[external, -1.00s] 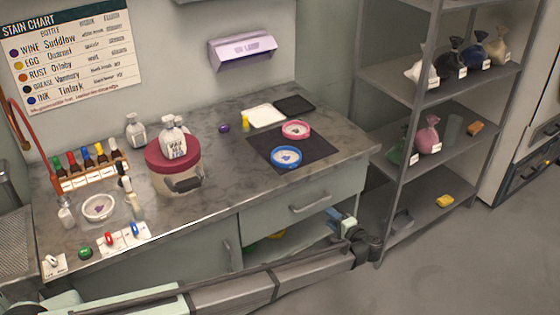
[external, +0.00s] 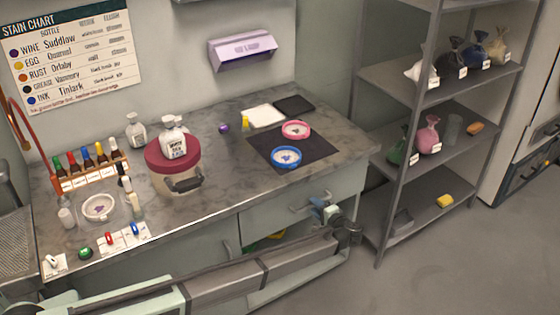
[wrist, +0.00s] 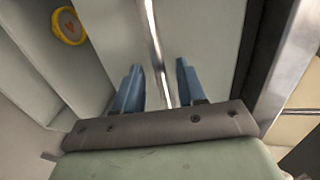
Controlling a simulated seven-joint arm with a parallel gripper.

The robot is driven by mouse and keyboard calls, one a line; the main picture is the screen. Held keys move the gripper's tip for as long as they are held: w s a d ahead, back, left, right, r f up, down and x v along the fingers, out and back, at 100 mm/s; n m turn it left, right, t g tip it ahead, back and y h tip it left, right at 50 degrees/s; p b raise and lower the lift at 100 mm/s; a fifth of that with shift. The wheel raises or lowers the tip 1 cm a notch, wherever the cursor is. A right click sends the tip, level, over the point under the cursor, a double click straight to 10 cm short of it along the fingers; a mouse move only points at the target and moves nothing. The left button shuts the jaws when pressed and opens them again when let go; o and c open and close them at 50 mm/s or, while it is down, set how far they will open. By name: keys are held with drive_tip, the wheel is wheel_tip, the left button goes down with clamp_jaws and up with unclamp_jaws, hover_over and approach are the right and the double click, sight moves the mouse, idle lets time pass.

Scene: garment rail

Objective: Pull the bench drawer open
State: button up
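The bench drawer (external: 275,215) is a pale grey-green front under the right part of the worktop, and it appears closed. Its metal bar handle (external: 308,203) is on the drawer front. In the wrist view the handle (wrist: 154,45) runs as a shiny bar down between the two blue fingers. My gripper (external: 325,210) is at the right part of the handle. In the wrist view my gripper (wrist: 157,82) is open, with a finger on each side of the bar and gaps showing. I cannot tell whether either finger touches it.
A metal shelf rack (external: 385,190) stands close to the right of my gripper. The worktop (external: 225,180) above carries a red-lidded pot (external: 172,153) and embroidery hoops. An open shelf lies below the drawer, with a yellow round item (wrist: 69,26) showing in the wrist view.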

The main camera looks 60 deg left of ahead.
drive_tip(key=shift+c, duration=0.5)
clamp_jaws()
drive_tip(key=shift+d, duration=0.1)
drive_tip(key=f+v, duration=0.3)
drive_tip(key=v, duration=1.1)
drive_tip(key=d+f+v, duration=0.1)
drive_tip(key=f+v, duration=0.2)
drive_tip(key=v, duration=1.1)
drive_tip(key=shift+d, duration=0.3)
drive_tip(key=shift+r, duration=0.1)
drive_tip(key=shift+o, duration=0.5)
unclamp_jaws()
